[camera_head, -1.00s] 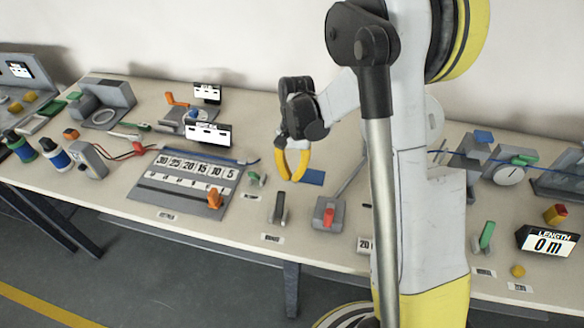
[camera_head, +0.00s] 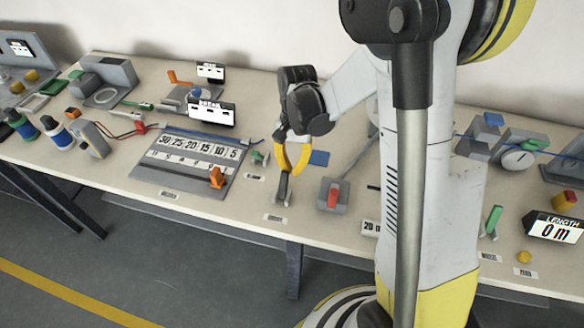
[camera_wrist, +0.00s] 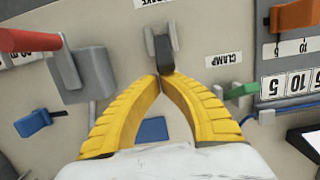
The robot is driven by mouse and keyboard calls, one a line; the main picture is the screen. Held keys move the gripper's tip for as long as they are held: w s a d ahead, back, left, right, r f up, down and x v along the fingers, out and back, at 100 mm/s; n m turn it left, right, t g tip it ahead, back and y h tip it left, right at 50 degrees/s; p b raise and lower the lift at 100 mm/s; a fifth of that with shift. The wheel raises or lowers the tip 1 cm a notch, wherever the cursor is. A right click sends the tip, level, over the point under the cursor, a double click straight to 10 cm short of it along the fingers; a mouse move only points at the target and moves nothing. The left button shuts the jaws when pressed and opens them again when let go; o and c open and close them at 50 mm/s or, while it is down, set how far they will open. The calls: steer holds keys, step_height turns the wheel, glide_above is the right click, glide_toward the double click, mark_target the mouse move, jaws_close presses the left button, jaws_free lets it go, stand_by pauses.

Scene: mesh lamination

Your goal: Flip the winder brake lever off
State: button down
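The brake lever (camera_head: 284,187) is a small dark handle on a grey bracket near the table's front edge, behind a small label (camera_head: 275,217). It also shows in the wrist view (camera_wrist: 164,50), top middle, beside a label partly cut off that seems to read BRAKE. My gripper (camera_head: 292,174) has yellow fingers that curve together over the lever. In the wrist view the fingertips (camera_wrist: 160,76) meet right at the dark handle's end. They look shut, with nothing clearly held between them. I cannot tell whether they touch the handle.
A red-handled lever (camera_head: 333,195) on a grey block stands to the right. A small green lever (camera_wrist: 240,90) by the CLAMP label is close by. A numbered board (camera_head: 150,178) with an orange slider (camera_head: 217,177) lies left. A blue pad (camera_head: 319,158) lies behind.

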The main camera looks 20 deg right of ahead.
mark_target(287, 181)
steer(key=shift+s+a+r+t, duration=0.15)
steer(key=shift+s+r+t, duration=0.05)
steer(key=shift+r+t, duration=0.1)
steer(key=shift+s+a+r+t+h, duration=0.25)
steer(key=shift+t+h, duration=0.15)
steer(key=shift+h, duration=0.1)
steer(key=shift+s+a+r+t+h, duration=0.35)
steer(key=shift+s+t+h, duration=0.3)
steer(key=shift+t, duration=0.25)
steer(key=t+h, duration=0.1)
steer(key=s+a+t+h+b, duration=0.2)
steer(key=t, duration=0.1)
steer(key=shift+s+r, duration=0.25)
steer(key=shift+r, duration=0.05)
steer(key=shift+s+a+b, duration=0.5)
steer(key=shift+s, duration=0.25)
steer(key=shift+s, duration=0.1)
steer(key=shift+r, duration=0.1)
